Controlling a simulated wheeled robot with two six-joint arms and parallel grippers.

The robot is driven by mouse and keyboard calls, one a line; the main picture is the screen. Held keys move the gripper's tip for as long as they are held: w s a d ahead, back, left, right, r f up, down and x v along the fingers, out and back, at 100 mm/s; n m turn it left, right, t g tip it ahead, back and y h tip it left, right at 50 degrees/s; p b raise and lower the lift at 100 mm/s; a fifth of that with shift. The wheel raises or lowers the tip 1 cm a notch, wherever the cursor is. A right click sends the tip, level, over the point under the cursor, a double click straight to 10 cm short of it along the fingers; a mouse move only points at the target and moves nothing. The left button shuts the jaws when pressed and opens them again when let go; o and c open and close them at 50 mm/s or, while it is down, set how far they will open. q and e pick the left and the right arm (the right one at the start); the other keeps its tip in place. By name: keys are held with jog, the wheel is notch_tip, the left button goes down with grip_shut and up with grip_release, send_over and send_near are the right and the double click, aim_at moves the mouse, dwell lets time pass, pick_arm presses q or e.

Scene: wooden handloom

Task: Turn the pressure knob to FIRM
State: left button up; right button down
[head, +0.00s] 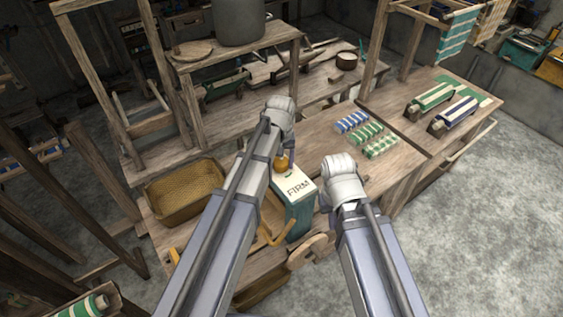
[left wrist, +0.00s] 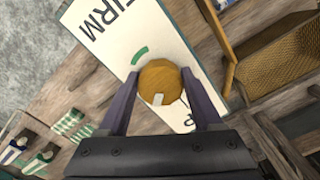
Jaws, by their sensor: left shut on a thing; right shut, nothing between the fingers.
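The pressure knob is a round orange-brown knob (left wrist: 160,80) with a pale pointer mark, on the white top of a green box (head: 301,213). The word FIRM is printed on that white top (head: 299,187). A short green arc mark (left wrist: 140,55) lies beside the knob, toward the FIRM lettering. The pale pointer mark is on the side away from FIRM in the left wrist view. My left gripper (left wrist: 163,98) is shut on the knob, with one finger on each side. My right gripper (head: 326,208) is shut and empty, just right of the box; its fingertips are mostly hidden.
A woven basket (head: 186,192) stands left of the box. Several blue and green striped pieces (head: 366,134) lie on the table to the right. Striped rolls (head: 432,97) lie farther right. Wooden loom posts (head: 160,60) rise at the left and back.

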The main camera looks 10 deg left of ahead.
pick_arm(q)
jog(key=m, duration=0.6)
jog(key=shift+a+m, duration=0.2)
jog(key=shift+m, duration=0.1)
jog(key=m, duration=0.6)
jog(key=shift+w+a, duration=0.1)
jog(key=m, duration=0.6)
jog(key=shift+w+a+m, duration=0.1)
jog(key=shift+w+m, duration=0.05)
jog(key=shift+m, duration=0.15)
jog(key=m, duration=0.5)
jog(key=shift+w, duration=0.15)
jog(key=shift+m, duration=0.3)
jog(key=o, duration=1.4)
